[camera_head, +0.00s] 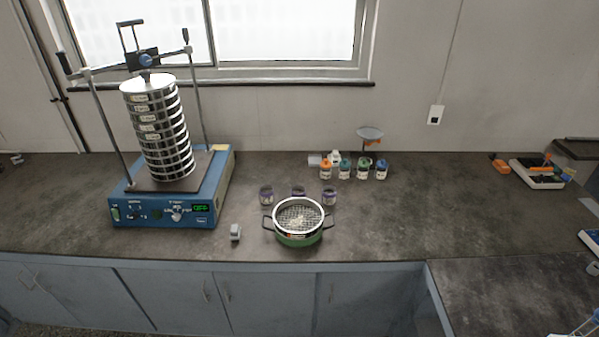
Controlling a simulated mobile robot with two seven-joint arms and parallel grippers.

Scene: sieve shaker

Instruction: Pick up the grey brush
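A small grey object (235,232) stands near the front edge of the dark worktop, between the blue sieve shaker and the green pot. It looks like the grey brush, but it is too small to make out bristles. It stands clear of the things around it, and nothing covers it. Neither of my grippers shows in the head view.
The blue shaker (172,220) with its sieve stack (158,130) stands left. A green pot (300,241) holding a sieve (299,216) sits right of the grey object. Several jars (345,170) stand behind. A scale (538,176) is far right. The worktop's right middle (450,210) is clear.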

